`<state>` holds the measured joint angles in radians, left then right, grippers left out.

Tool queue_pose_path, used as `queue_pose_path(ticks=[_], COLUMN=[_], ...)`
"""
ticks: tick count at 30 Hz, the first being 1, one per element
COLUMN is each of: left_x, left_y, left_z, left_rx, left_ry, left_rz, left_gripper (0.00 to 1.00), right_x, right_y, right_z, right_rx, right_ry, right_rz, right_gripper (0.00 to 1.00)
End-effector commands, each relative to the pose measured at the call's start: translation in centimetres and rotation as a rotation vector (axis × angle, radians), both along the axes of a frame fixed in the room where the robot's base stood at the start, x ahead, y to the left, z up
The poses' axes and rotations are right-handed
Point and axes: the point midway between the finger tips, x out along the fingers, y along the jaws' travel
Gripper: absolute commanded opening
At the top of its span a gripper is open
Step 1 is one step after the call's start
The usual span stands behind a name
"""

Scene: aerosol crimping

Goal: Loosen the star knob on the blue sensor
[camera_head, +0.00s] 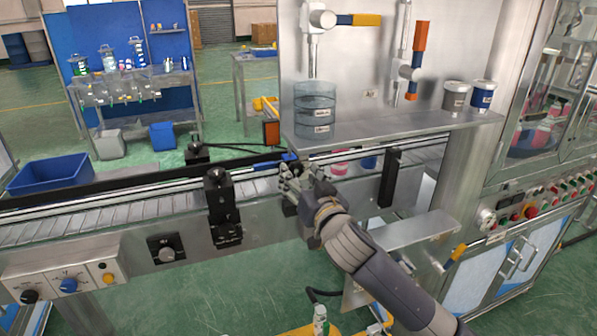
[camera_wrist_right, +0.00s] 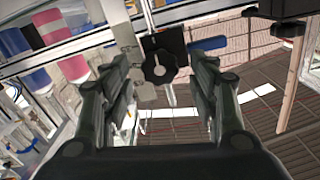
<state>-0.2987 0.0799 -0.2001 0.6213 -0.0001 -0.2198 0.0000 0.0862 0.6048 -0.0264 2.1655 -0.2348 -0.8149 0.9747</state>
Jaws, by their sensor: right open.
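In the right wrist view a black star knob (camera_wrist_right: 159,66) sits ahead between the two fingers of my right gripper (camera_wrist_right: 163,85). The fingers are open on either side of the knob and do not appear to touch it. A blue part (camera_wrist_right: 207,44), which looks like the blue sensor, shows just right of the knob's mount. In the head view my right gripper (camera_head: 300,182) is at the conveyor's front rail, and a small blue piece (camera_head: 289,157) shows just behind it. The knob is hidden there by the gripper. My left gripper is not seen.
The conveyor (camera_head: 95,217) runs across the front. A black bracket (camera_head: 222,205) stands left of my right gripper and a black block (camera_head: 390,177) stands right. A steel shelf (camera_head: 400,128) with containers is above and behind. Pink and blue cans (camera_wrist_right: 62,45) show at left in the wrist view.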

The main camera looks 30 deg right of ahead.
Motion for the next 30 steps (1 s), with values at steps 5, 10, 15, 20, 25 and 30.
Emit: queue_pose_path(ticks=[5,10,15,20,25,30], left_x=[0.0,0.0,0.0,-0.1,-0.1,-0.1], left_y=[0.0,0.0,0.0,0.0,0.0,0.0], left_z=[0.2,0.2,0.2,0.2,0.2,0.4], left_rx=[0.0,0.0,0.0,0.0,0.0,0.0], left_ry=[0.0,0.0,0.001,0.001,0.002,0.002], left_rz=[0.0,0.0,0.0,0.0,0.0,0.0], left_gripper=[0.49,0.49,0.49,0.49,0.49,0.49], right_x=[1.3,1.6,1.5,1.5,1.5,1.5], right_y=[-0.3,-0.4,-0.4,-0.4,-0.4,-0.4], right_z=[0.1,0.0,0.0,0.0,0.0,0.0], right_rx=[-0.001,-0.001,-0.001,-0.001,-0.001,-0.013], right_ry=[-0.001,0.0,0.0,0.0,0.0,0.003], right_rz=[0.0,0.0,0.0,0.0,0.0,0.0], right_gripper=[0.55,0.55,0.55,0.2,0.1,0.1])
